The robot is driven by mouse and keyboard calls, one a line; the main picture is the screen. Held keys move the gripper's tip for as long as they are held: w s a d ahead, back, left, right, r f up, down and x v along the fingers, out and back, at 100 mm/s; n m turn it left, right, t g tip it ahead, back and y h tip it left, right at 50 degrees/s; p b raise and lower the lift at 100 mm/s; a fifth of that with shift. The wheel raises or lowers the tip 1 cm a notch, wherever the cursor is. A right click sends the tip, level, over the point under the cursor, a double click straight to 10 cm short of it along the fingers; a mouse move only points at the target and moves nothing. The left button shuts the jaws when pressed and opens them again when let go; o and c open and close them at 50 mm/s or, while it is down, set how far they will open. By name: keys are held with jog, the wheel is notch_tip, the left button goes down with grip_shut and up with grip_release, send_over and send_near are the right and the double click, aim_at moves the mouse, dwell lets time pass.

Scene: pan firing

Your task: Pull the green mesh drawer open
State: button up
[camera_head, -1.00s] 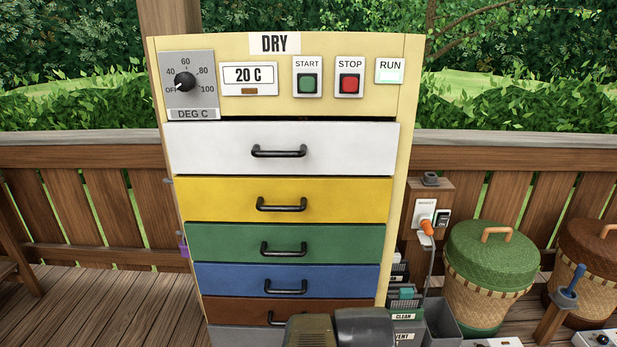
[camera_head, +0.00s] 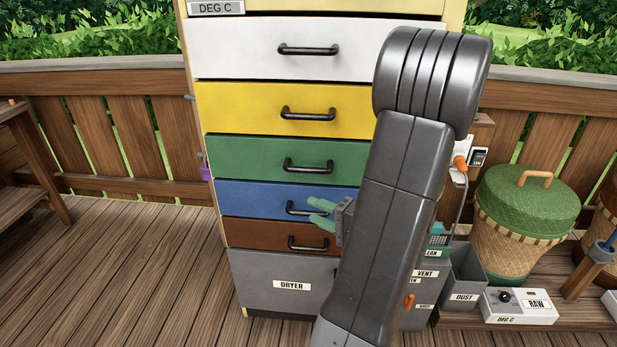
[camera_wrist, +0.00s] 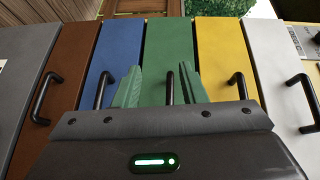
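The green drawer (camera_head: 240,155) is the third front down in the dryer cabinet, flush and shut, with a black bar handle (camera_head: 308,168). In the wrist view the green front (camera_wrist: 168,40) is in the middle, with its handle (camera_wrist: 170,90) between the fingers. My gripper (camera_head: 314,212) is open, its green fingers apart, in front of the cabinet. In the head view it overlaps the blue drawer's handle; in the wrist view the fingers (camera_wrist: 160,72) straddle the green handle. I see no clear contact. My arm hides the right part of the drawers.
White (camera_head: 240,45), yellow (camera_head: 240,108), blue (camera_head: 245,200) and brown (camera_head: 255,233) drawers are shut around the green one. A grey dryer base (camera_head: 260,270) is below. A green-lidded basket (camera_head: 520,215) and bins stand at the right. The deck at the left is clear.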

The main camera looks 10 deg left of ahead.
aim_at(311, 172)
jog(key=w+d+f+m+t+h+b, duration=0.1)
jog(key=w+d+m+t, duration=0.1)
jog(key=w+d+t, duration=0.4)
jog(key=shift+g, duration=0.5)
jog(key=p+x, duration=0.1)
jog(key=x, duration=1.4)
jog(key=shift+s+p, duration=0.15)
jog(key=shift+p, duration=0.2)
jog(key=shift+c, duration=0.2)
grip_shut()
